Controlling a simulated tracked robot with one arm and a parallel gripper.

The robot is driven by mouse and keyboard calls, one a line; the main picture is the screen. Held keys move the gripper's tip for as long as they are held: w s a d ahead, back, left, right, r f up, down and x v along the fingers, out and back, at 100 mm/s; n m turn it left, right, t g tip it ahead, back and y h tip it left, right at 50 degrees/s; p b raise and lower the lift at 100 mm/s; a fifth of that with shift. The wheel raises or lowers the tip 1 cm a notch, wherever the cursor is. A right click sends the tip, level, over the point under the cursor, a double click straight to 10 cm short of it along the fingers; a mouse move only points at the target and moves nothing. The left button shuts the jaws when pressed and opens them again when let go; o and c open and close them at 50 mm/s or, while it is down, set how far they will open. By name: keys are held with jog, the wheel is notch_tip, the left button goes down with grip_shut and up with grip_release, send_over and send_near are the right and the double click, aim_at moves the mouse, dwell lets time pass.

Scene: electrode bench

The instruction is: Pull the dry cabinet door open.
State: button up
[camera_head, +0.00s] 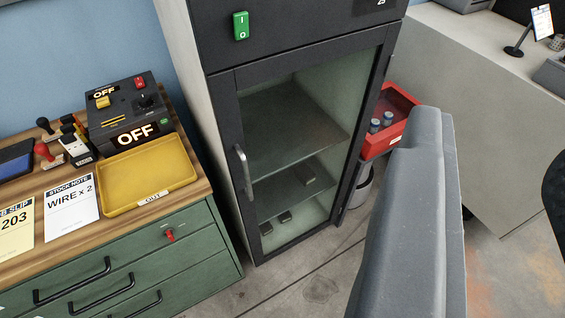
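The dry cabinet (205,90) is tall, with a pale side wall and a dark front, and stands in the middle of the view. Its glass door (226,150) has a dark frame and looks shut. The upright metal door handle (243,170) is on the door's left side. Shelves with a few small dark items show through the glass. A large grey part of my gripper (420,150) fills the lower right foreground, right of the door and apart from the handle. Its fingers cannot be told apart, and nothing is seen held.
A green drawer bench (200,240) with a wooden top stands close left of the cabinet. It carries a yellow tray (150,178), a dark OFF box (125,105) and stamps. A red bin (398,100) sits behind the cabinet's right side. Floor before the door is clear.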

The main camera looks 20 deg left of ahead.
jog(key=w+f+n+b, duration=0.1)
jog(key=w+f+n, duration=0.1)
jog(key=w+f, duration=0.9)
jog(key=n+g+y+b, duration=0.25)
jog(key=n+y, duration=0.35)
jog(key=y, duration=0.7)
send_near(248, 179)
jog(key=b+x, duration=0.2)
jog(key=x, duration=0.8)
jog(key=shift+w+a+b, duration=0.2)
jog(key=shift+a+b, duration=0.05)
jog(key=shift+b, duration=0.1)
